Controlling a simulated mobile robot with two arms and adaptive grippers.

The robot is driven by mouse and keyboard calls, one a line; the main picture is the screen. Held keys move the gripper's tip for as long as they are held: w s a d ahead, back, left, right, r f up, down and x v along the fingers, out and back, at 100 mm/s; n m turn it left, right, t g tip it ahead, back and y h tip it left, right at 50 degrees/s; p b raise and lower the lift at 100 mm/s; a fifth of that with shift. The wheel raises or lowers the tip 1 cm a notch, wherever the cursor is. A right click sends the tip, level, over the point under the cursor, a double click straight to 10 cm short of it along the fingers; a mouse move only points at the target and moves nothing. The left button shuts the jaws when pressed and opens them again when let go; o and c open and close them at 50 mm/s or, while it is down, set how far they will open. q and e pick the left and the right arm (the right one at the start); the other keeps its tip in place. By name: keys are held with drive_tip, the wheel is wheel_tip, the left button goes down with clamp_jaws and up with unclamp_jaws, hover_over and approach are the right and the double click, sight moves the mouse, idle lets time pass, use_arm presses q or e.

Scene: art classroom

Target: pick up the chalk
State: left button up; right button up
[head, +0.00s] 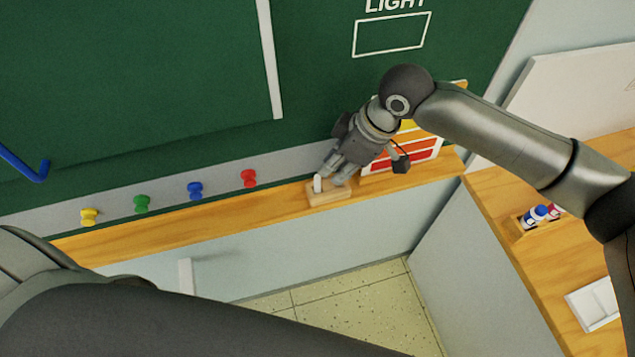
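The white chalk (317,184) stands upright in a small wooden holder (329,196) on the wooden ledge below the green chalkboard. My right gripper (332,178) reaches down to the holder from the upper right. Its two fingers are apart, with the fingertips at the holder and one right beside the chalk. I cannot tell whether that finger touches the chalk. My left gripper is out of view.
Yellow, green, blue and red pins (249,178) line the board's lower edge. A color chart (418,150) stands on the ledge (220,222) behind my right gripper. A wooden side counter (510,240) holds markers (535,215) and a white tray (597,303).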

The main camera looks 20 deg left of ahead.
sight(319, 180)
drive_tip(key=x, duration=0.2)
drive_tip(key=shift+a+f+p, duration=0.25)
drive_tip(key=shift+f+p, duration=0.05)
drive_tip(key=shift+a+f+p, duration=0.2)
drive_tip(key=shift+p, duration=0.1)
drive_tip(key=p+x, duration=0.2)
drive_tip(key=x, duration=0.2)
drive_tip(key=shift+w+a+f, duration=0.1)
drive_tip(key=shift+a+f, duration=0.1)
drive_tip(key=shift+a, duration=0.1)
clamp_jaws()
